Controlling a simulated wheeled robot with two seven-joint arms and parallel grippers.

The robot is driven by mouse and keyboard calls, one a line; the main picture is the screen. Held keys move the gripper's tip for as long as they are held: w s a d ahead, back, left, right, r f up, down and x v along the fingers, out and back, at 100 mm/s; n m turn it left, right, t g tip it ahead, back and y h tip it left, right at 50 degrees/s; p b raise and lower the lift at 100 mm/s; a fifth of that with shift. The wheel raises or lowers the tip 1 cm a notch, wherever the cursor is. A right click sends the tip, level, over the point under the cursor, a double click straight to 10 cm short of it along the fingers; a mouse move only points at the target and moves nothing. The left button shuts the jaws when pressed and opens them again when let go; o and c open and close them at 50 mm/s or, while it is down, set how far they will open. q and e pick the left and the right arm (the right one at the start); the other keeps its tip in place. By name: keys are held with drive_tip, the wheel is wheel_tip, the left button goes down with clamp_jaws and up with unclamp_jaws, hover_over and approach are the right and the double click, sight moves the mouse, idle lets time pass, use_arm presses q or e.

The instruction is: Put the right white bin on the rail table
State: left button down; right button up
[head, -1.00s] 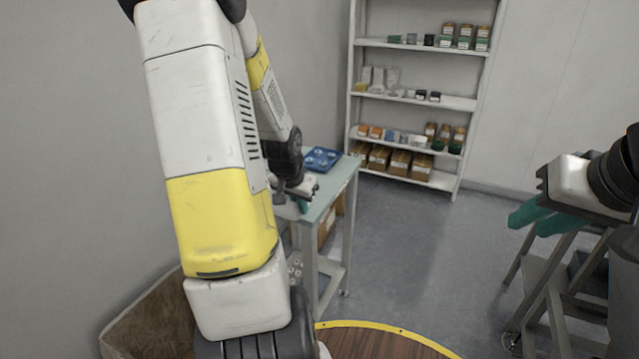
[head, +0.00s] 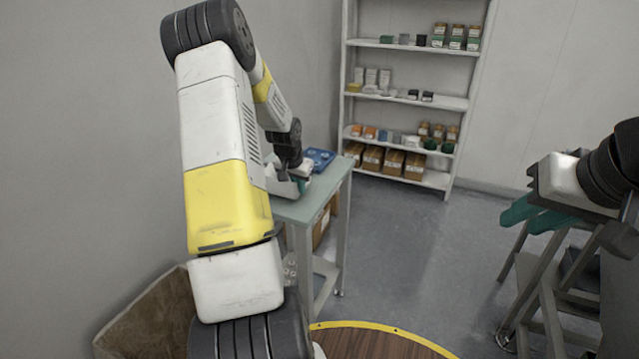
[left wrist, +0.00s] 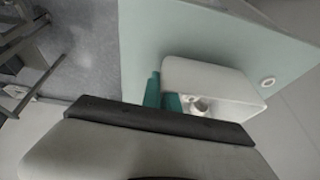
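A white bin (left wrist: 225,79) shows in the left wrist view over the pale green table top, with a small metallic round part (left wrist: 201,107) inside. In the head view the bin (head: 275,182) is partly hidden behind my left arm. My left gripper (left wrist: 163,95) has its teal fingers close together on either side of the bin's wall, and appears shut on it. It also shows at the table in the head view (head: 299,184). I cannot tell whether the bin touches the table. My right gripper (head: 533,216) is open and empty at the right.
The green-topped table (head: 318,196) carries a blue tray (head: 319,158) at its far end. A shelf (head: 408,99) with small boxes stands at the back wall. A brown open box (head: 150,318) is at lower left. Grey floor lies clear between the table and the right-hand stand (head: 540,295).

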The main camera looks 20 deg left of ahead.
use_arm(q)
drive_tip(key=shift+f, duration=0.85)
drive_tip(key=c, duration=1.6)
unclamp_jaws()
drive_tip(key=shift+f, duration=0.15)
drive_tip(key=shift+c, duration=0.2)
